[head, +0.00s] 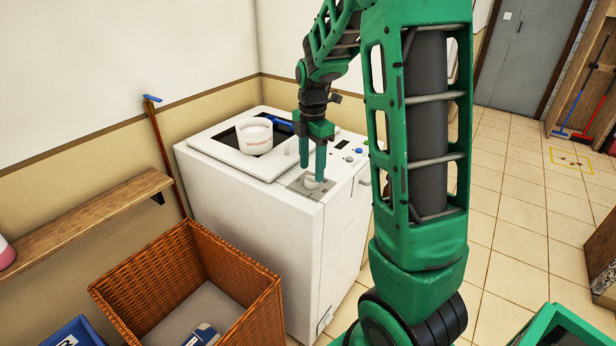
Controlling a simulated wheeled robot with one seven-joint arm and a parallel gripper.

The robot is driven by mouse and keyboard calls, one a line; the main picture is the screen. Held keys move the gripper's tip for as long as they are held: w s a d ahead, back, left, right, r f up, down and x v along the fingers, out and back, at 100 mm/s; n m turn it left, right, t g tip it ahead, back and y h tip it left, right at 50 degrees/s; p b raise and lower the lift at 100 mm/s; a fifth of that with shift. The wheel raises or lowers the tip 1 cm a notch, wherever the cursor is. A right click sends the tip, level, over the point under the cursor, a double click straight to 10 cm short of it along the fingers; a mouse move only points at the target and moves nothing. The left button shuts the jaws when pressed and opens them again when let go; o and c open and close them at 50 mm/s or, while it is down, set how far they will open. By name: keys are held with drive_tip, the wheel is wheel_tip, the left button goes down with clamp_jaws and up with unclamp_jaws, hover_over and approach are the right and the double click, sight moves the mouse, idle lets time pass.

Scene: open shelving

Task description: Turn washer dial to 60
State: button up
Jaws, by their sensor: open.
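The white washer (253,222) stands against the wall in the head view, with its controls on the top's right side. A pale dial (311,183) sits on a grey panel (296,186) at the near front corner of the top. My gripper (313,178) points down over this dial, with its two green fingers apart, one on each side of it. I cannot tell whether the fingers touch the dial. The dial's markings and setting are too small to read.
Small knobs (358,151) and a dark display (342,144) are farther back. A wicker basket (262,310) stands in front. A wooden shelf (90,222) is at left. Tiled floor (510,215) is open at right.

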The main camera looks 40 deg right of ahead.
sight(311, 177)
drive_tip(key=shift+f, duration=1.75)
drive_tip(key=c, duration=1)
drive_tip(key=shift+a, duration=0.3)
drive_tip(key=shift+c, duration=0.2)
drive_tip(key=shift+d+m, duration=0.25)
drive_tip(key=shift+m, duration=0.05)
